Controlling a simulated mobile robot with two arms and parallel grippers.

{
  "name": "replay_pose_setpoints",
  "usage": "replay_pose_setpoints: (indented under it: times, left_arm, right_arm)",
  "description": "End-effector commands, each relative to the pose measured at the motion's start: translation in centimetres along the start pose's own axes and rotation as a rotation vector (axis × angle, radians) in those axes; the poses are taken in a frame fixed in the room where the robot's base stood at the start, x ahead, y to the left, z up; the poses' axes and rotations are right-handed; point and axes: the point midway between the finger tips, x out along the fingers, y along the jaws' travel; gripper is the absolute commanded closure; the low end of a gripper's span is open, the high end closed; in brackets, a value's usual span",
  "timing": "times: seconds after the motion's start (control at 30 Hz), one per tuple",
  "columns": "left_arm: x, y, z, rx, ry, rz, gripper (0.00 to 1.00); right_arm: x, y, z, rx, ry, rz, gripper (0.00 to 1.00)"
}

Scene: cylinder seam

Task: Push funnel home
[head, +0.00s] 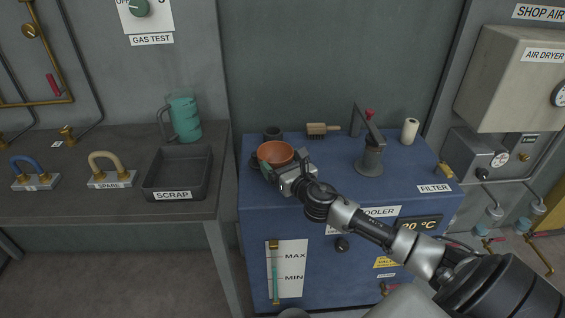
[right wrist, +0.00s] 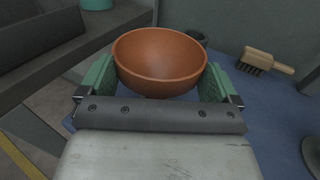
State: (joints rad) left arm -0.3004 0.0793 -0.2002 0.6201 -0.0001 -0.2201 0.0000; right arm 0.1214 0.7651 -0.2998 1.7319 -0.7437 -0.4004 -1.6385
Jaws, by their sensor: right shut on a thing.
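The funnel (head: 276,152) is an orange-brown bowl-shaped piece at the left of the blue cooler's top. In the right wrist view the funnel (right wrist: 160,58) sits between the two green finger pads, upright with its wide mouth up. My right gripper (head: 279,165) is shut on it, and its fingers (right wrist: 160,80) touch both sides of the bowl. The funnel's lower end and what lies under it are hidden by the bowl and gripper. My left gripper is in neither view.
On the blue cooler top (head: 322,155) stand a dark cup (head: 272,133), a brush (head: 317,128), a lever device (head: 370,155) and a white roll (head: 409,131). On the grey bench at left are a SCRAP tray (head: 172,195) and a teal jug (head: 184,118).

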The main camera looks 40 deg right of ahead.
Motion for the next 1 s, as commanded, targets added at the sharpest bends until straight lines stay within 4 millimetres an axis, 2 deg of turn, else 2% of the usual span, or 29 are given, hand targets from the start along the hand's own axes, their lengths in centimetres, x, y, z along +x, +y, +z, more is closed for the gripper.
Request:
replay_pose_setpoints:
  times: [0.57, 0.6, 0.63, 0.87, 1.0]
  left_arm:
    - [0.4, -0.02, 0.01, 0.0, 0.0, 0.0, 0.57]
    - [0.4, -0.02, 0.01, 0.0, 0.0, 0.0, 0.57]
    - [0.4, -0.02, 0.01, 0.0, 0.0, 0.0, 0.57]
    - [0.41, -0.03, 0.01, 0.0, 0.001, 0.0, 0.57]
    - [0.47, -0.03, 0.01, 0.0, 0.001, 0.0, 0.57]
  right_arm:
    - [-0.01, 0.01, -0.57, 0.0, 0.001, 0.0, 0.31]
    - [-0.01, 0.01, -0.58, 0.0, 0.001, 0.0, 0.06]
    - [-0.02, 0.02, -0.59, 0.0, 0.001, 0.0, 0.01]
    - [-0.05, 0.01, -0.58, 0.0, 0.001, 0.0, 0.0]
    - [-0.77, -0.01, -0.61, 0.0, 0.001, 0.0, 0.0]
